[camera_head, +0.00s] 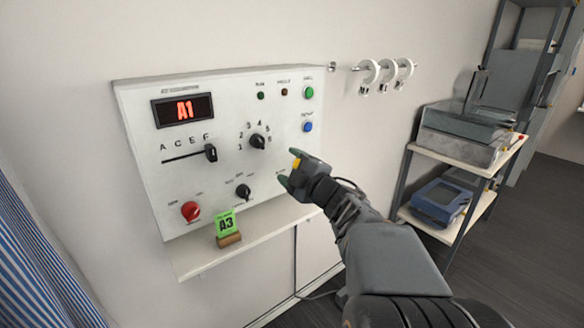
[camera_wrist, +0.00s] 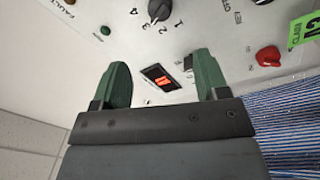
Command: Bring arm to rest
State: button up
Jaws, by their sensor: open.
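My arm reaches from the lower right of the head view toward a white control panel (camera_head: 225,140) on the wall. My gripper (camera_head: 288,168) is open and empty in front of the panel's right part, below the blue button (camera_head: 308,127). In the wrist view my gripper (camera_wrist: 165,85) shows two green fingers spread apart, with nothing between them but the panel behind. The panel's red display (camera_head: 184,110) reads A1. It also shows between the fingers in the wrist view (camera_wrist: 161,78). I cannot tell whether a fingertip touches the panel.
White rings (camera_head: 385,75) hang on a wall rail at upper right. A rack (camera_head: 403,182) with boxes stands right of my arm. A blue striped cloth (camera_head: 40,260) hangs at left.

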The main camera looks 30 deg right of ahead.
dwell(0.4)
jog(key=s+d+f+m+g+h, duration=0.3)
jog(key=f+m+g+h, duration=0.15)
jog(key=f+m, duration=0.2)
jog(key=s+d+f+m+g+h, duration=0.3)
jog(key=d+f+m+g+h, duration=0.15)
jog(key=m, duration=0.25)
jog(key=s+a+f+g+y+p, duration=0.1)
jog(key=s+a, duration=0.4)
jog(key=a, duration=0.6)
jog(key=s+a+f+g+y+p, duration=0.2)
jog(key=s+a+g+y, duration=0.3)
jog(key=a, duration=0.5)
jog(key=shift+a+f+m+y+p, duration=0.3)
jog(key=shift+a+f+m+y, duration=0.1)
jog(key=shift+f+m, duration=0.1)
jog(key=shift+d, duration=0.1)
jog(key=shift+c, duration=0.5)
